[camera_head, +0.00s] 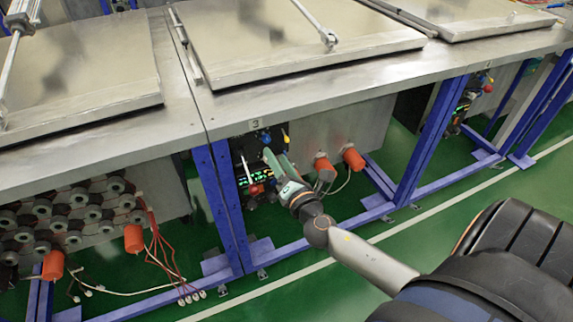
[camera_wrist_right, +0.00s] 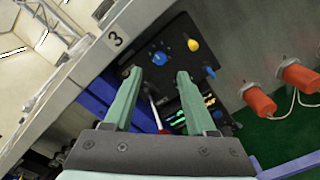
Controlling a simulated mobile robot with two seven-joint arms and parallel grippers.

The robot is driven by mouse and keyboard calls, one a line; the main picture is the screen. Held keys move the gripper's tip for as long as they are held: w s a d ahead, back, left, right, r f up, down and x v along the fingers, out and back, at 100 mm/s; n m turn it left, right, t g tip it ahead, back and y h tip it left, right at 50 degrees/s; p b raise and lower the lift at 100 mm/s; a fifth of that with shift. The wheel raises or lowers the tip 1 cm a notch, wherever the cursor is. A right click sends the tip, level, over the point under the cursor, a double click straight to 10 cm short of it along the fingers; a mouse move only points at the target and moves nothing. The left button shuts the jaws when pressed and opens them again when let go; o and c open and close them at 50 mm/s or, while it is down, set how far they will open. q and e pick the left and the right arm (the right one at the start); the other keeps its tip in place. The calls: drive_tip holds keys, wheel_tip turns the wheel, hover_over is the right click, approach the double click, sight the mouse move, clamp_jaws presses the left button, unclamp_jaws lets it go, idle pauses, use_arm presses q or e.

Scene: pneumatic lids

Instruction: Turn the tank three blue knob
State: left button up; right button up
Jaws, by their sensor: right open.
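The black control panel of tank three (camera_head: 240,150) is under the tank's front edge, beside a blue leg. In the right wrist view the round blue knob (camera_wrist_right: 159,58) is on this panel (camera_wrist_right: 140,62), just beyond the fingertips and roughly centred between them. My right gripper (camera_wrist_right: 158,75) is open and empty, its two green fingers apart and pointing at the panel. In the head view my right gripper (camera_head: 267,155) is in front of the panel and hides part of it. My left gripper is not in view.
A yellow knob (camera_wrist_right: 193,45) is right of the blue one. A red-handled lever (camera_wrist_right: 154,100) and lit green displays (camera_wrist_right: 191,108) lie lower. Orange cylinders (camera_head: 354,158) hang to the right. The tank's metal edge (camera_head: 380,80) overhangs the panel.

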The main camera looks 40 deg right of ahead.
drive_tip(key=v, duration=0.5)
drive_tip(key=shift+s+a+b, duration=0.1)
drive_tip(key=shift+s+b, duration=0.05)
drive_tip(key=shift+b, duration=0.15)
drive_tip(key=s+a+f+m+g+y+p, duration=0.6)
drive_tip(key=s+a+f+m, duration=0.7)
drive_tip(key=m, duration=0.9)
drive_tip(key=s+a+g+p, duration=0.1)
drive_tip(key=s+g+p, duration=0.1)
drive_tip(key=shift+s+a, duration=0.25)
